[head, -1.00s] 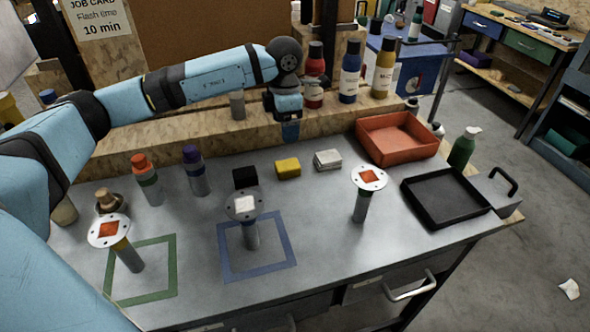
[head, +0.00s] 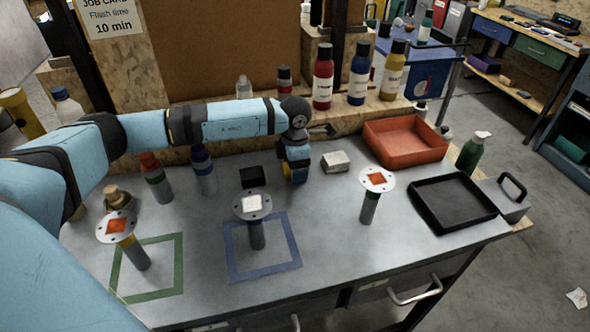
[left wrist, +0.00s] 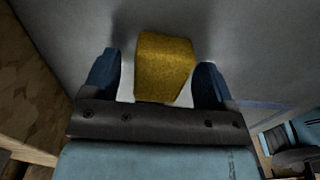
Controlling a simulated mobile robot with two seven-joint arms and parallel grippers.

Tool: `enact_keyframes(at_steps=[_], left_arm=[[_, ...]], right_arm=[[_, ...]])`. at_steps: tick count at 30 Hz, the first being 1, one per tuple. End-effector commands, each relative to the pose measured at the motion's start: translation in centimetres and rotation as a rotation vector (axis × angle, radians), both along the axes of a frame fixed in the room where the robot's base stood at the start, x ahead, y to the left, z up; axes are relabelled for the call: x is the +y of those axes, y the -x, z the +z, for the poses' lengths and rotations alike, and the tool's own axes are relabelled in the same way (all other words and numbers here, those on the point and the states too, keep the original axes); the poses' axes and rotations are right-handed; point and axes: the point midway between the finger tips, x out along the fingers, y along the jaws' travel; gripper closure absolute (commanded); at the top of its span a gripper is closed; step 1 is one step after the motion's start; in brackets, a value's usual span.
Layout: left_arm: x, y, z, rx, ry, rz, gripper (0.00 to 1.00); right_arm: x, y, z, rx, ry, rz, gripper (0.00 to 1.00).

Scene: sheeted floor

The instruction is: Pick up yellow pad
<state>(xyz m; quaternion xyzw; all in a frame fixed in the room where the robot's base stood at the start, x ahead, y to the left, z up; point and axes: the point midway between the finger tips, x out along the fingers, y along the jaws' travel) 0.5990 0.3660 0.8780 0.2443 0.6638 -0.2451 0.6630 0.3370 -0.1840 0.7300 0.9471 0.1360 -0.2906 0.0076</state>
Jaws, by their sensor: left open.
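The yellow pad (left wrist: 163,66) lies on the grey tabletop between the two blue fingers of my left gripper (left wrist: 160,80) in the left wrist view. The fingers are open, with a gap visible on both sides of the pad. In the head view my left gripper (head: 296,178) points down at the table between the black block and the white block. It hides most of the pad there; only a little yellow shows beside the fingers. My right gripper is not in view.
A black block (head: 253,177) is left of the gripper and a white block (head: 335,162) is right of it. A round-topped stand (head: 256,235) is in front. A red tray (head: 405,145) and black tray (head: 452,203) are at right. Bottles (head: 323,78) line the back ledge.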

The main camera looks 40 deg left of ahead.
Motion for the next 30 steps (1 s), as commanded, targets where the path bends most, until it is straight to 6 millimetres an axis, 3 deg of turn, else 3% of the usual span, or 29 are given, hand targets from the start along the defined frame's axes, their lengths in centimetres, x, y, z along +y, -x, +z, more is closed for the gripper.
enact_keyframes(at_steps=[5, 8, 12, 13, 23, 30], left_arm=[[0.0, 0.0, 0.0, -0.001, 0.000, 0.000, 0.21], [0.0, 0.0, 0.0, -0.001, 0.000, 0.000, 0.40], [0.0, 0.0, 0.0, -0.001, 0.000, 0.000, 0.72], [0.0, 0.0, 0.0, -0.001, 0.000, 0.000, 0.75], [0.0, 0.0, 0.3, -0.001, 0.000, 0.000, 0.75], [0.1, -0.1, 2.9, -0.005, -0.001, 0.000, 0.75]], right_arm=[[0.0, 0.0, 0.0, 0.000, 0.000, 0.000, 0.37], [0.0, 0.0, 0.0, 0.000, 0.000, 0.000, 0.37], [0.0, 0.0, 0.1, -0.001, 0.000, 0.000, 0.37], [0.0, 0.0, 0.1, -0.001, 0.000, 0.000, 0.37], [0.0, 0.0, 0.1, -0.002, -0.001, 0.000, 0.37], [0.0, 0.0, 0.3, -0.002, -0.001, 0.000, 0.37]])
